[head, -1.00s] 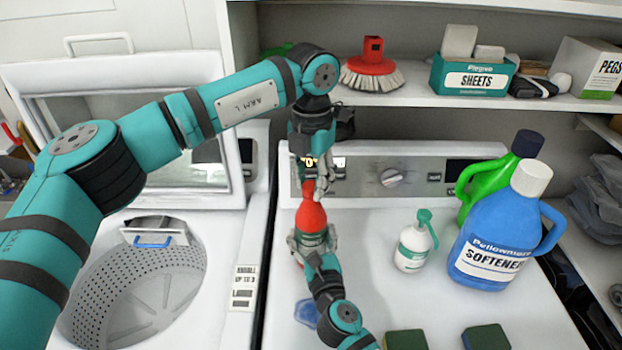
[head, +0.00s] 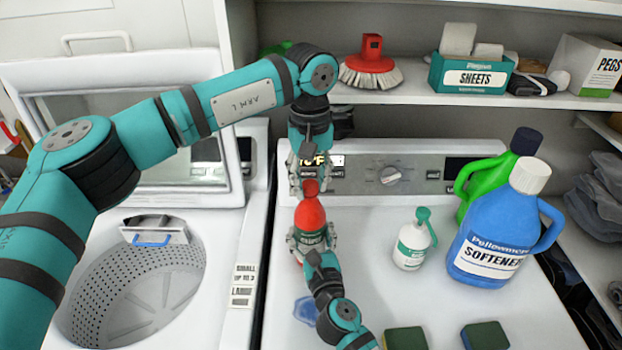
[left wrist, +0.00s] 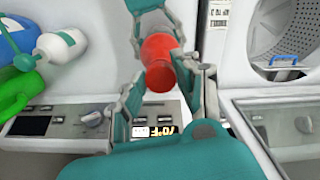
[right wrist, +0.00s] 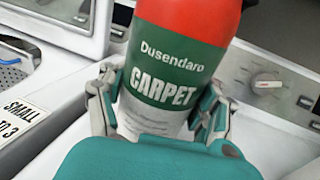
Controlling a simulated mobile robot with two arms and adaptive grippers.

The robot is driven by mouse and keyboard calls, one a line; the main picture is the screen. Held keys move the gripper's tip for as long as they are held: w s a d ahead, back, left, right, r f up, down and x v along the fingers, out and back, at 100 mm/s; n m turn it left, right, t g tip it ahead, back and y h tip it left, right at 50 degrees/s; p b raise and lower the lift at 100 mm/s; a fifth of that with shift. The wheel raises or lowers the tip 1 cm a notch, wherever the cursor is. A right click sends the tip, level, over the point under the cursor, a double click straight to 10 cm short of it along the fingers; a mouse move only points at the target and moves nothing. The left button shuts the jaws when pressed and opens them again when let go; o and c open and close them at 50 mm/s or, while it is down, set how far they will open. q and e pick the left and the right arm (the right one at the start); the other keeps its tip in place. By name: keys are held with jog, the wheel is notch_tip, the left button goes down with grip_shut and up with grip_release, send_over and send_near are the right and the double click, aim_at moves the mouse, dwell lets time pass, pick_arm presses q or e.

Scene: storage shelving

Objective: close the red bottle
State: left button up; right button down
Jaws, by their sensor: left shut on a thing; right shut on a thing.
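The red bottle (head: 310,215) stands upright on the white machine top, with a red upper part, a green label reading "CARPET" and a small red top (head: 311,187). My right gripper (head: 313,242) is shut around its body; the right wrist view also shows the bottle (right wrist: 172,75) between the fingers (right wrist: 158,115). My left gripper (head: 309,178) points down from above and is shut on the red top. In the left wrist view its fingers flank the red part (left wrist: 158,65). The fingers partly hide the top, so I cannot tell how it sits on the neck.
A small white bottle with a green top (head: 412,245), a blue softener jug (head: 490,255) and a green jug (head: 483,180) stand to the right. Two sponges (head: 405,338) lie in front. The control panel (head: 400,175) is close behind. An open washer drum (head: 140,290) is at left.

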pick_arm(q)
jog(key=m, duration=0.5)
jog(key=shift+w+a+m, duration=0.1)
jog(key=shift+m, duration=0.3)
pick_arm(e)
jog(key=shift+a, duration=0.1)
pick_arm(q)
jog(key=o, duration=0.8)
jog(key=shift+c, duration=0.2)
jog(key=shift+r, duration=0.1)
notch_tip(320, 180, up, 12)
pick_arm(e)
jog(key=shift+c, duration=0.5)
grip_release()
